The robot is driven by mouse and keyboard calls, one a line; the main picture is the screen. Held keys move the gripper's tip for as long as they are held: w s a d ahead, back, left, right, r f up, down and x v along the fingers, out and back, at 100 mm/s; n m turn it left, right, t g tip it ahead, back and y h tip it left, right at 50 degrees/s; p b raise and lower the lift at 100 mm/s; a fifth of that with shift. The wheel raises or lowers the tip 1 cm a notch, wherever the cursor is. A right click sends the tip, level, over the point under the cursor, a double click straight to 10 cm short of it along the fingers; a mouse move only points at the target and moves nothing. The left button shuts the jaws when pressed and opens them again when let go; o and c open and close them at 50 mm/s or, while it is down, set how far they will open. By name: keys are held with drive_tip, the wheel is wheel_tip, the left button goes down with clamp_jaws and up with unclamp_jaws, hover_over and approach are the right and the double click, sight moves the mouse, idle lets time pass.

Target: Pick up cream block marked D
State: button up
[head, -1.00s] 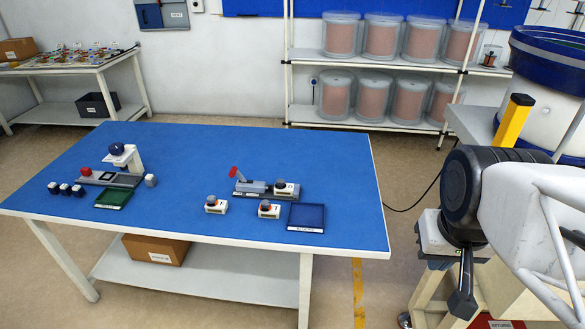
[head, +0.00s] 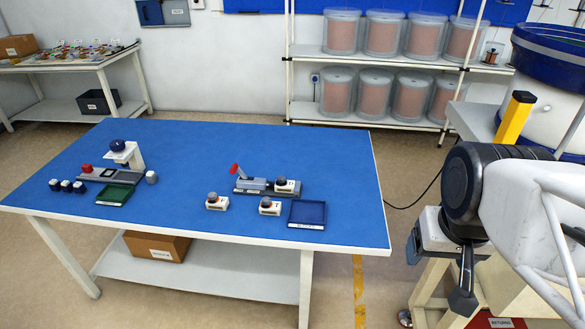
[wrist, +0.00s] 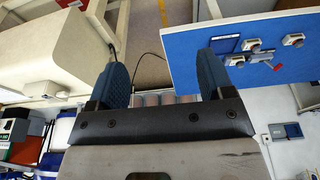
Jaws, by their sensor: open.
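Several cream blocks with dark round knobs are on the blue table. One cream block (head: 216,204) stands alone at the table's front middle. A second cream block (head: 269,209) stands to its right, and a third (head: 286,188) sits at the right end of a grey fixture. Their letters are too small to read, so I cannot tell which is marked D. They also show upside down in the wrist view, one at the right (wrist: 293,40). My gripper (wrist: 163,78) is open and empty, off the table's right side; in the head view only its blue fingertip edge (head: 413,246) shows.
The grey fixture (head: 252,184) has a raised red lever. A navy tray (head: 307,225) lies by the front right edge. At the left are a green tray (head: 115,195), several dark blocks (head: 66,186) and a stand (head: 124,153). The table's middle (head: 190,165) is clear.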

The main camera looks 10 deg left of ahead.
drive_tip(key=shift+w, duration=0.1)
drive_tip(key=w+a+f+n, duration=0.1)
drive_tip(key=w+a+n, duration=0.25)
drive_tip(key=w, duration=0.65)
drive_tip(key=w+a+f+n+g, duration=0.1)
drive_tip(key=w+a+n, duration=0.25)
drive_tip(key=w, duration=0.65)
drive_tip(key=w+a+n, duration=0.2)
drive_tip(key=w+a, duration=0.3)
drive_tip(key=w, duration=0.5)
drive_tip(key=w+a+f+n, duration=0.3)
drive_tip(key=w+a+f, duration=0.3)
drive_tip(key=w+f, duration=0.1)
drive_tip(key=w+a+f+n+g, duration=0.1)
drive_tip(key=w+a+f+n, duration=0.2)
drive_tip(key=w+a+f, duration=0.4)
drive_tip(key=w+a+f+n, duration=0.3)
drive_tip(key=w+a+f, duration=0.3)
drive_tip(key=w+f, duration=0.1)
drive_tip(key=shift+a+f+g, duration=0.1)
drive_tip(key=shift+a+g, duration=0.15)
drive_tip(key=shift+g, duration=0.05)
drive_tip(key=shift+w+a+f, duration=0.15)
drive_tip(key=shift+f, duration=0.15)
